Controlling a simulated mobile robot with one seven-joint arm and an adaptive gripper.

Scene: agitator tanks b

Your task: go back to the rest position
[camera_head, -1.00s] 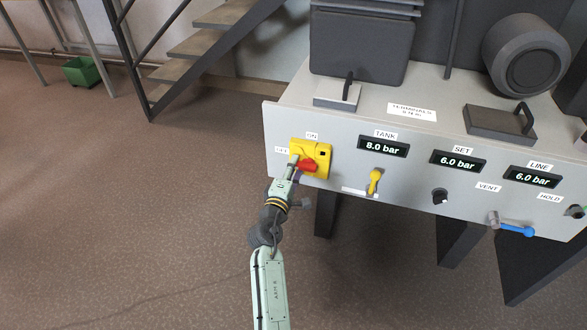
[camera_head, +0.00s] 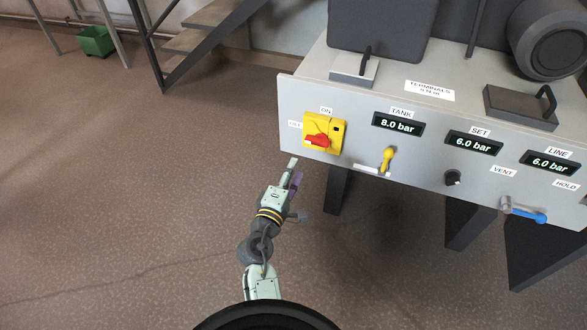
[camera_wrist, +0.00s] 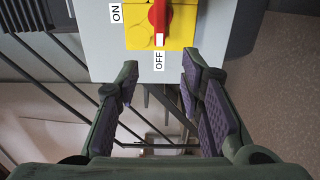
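My gripper (camera_head: 294,172) is in front of and below the left end of the panel (camera_head: 289,100), clear of it. In the wrist view my gripper (camera_wrist: 160,73) has its two fingers well apart, with nothing between them. The yellow switch plate (camera_head: 337,140) carries a red handle (camera_head: 317,141). The handle also shows in the wrist view (camera_wrist: 159,16), beyond the fingertips and apart from them, with its white-marked end toward the OFF label (camera_wrist: 159,61).
The panel has a yellow lever (camera_head: 387,157), a black knob (camera_head: 453,178) and a blue lever (camera_head: 527,215). Dark legs (camera_head: 337,190) stand below it. Stairs (camera_head: 190,41) and a green bin (camera_head: 96,41) are at the back left. The floor at left is clear.

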